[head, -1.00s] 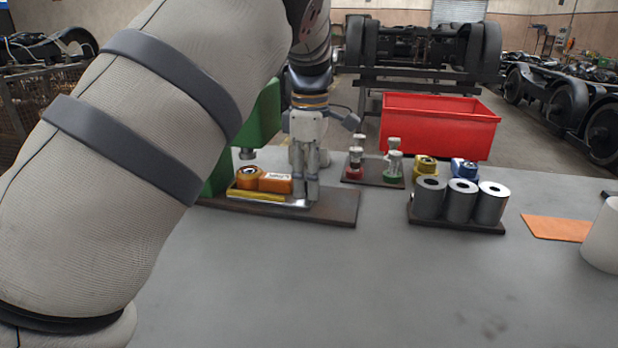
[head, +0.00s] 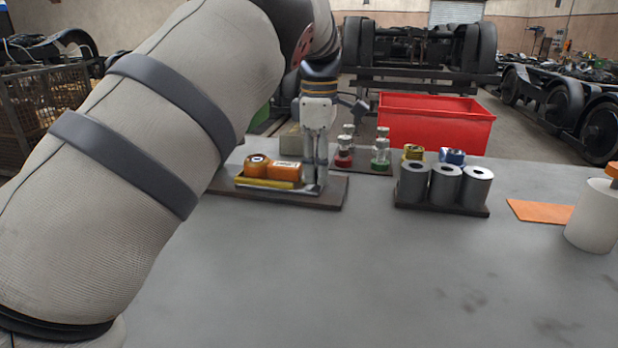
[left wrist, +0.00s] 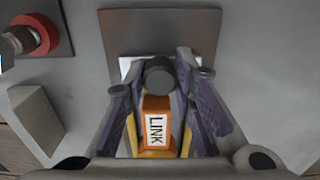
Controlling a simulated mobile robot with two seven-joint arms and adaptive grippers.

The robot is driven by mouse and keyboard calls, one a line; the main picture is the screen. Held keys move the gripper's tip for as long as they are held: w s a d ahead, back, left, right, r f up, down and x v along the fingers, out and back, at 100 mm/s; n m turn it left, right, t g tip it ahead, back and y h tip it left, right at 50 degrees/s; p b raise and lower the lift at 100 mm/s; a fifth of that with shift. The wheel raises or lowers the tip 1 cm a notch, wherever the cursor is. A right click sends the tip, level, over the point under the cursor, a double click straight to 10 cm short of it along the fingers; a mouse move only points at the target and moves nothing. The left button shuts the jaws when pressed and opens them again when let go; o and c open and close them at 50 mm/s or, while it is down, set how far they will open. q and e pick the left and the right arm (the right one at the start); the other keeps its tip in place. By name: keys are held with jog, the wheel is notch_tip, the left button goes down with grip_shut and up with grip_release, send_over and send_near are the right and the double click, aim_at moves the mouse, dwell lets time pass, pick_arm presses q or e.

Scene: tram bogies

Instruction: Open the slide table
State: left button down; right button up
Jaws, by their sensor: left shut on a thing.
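The slide table (head: 240,184) is a light plate with a yellow edge on a dark base plate (head: 325,200). It carries an orange round part (head: 257,166) and an orange block (head: 285,170); the block, marked LINK, also shows in the left wrist view (left wrist: 157,125). My left gripper (head: 315,184) points down at the right end of the slide table. It is shut on a dark round knob (left wrist: 159,74), seen between the fingers in the left wrist view. The base plate extends beyond the gripper to the right. My right gripper is out of view.
A stand with red and green glass-topped parts (head: 381,153) is close behind right. Grey cylinders (head: 446,186) stand in a dark holder further right, with a red bin (head: 436,124) behind. An orange sheet (head: 540,212) and white cylinder (head: 592,215) are at right. The front tabletop is clear.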

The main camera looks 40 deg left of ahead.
pick_arm(q)
jog(key=w+d, duration=0.1)
jog(key=d, duration=0.1)
jog(key=w+d, duration=0.1)
jog(key=d, duration=0.2)
jog(key=w+d, duration=0.2)
jog(key=shift+w+d, duration=0.1)
jog(key=shift+d, duration=0.25)
jog(key=c, duration=1.3)
grip_release()
jog(key=shift+c, duration=0.2)
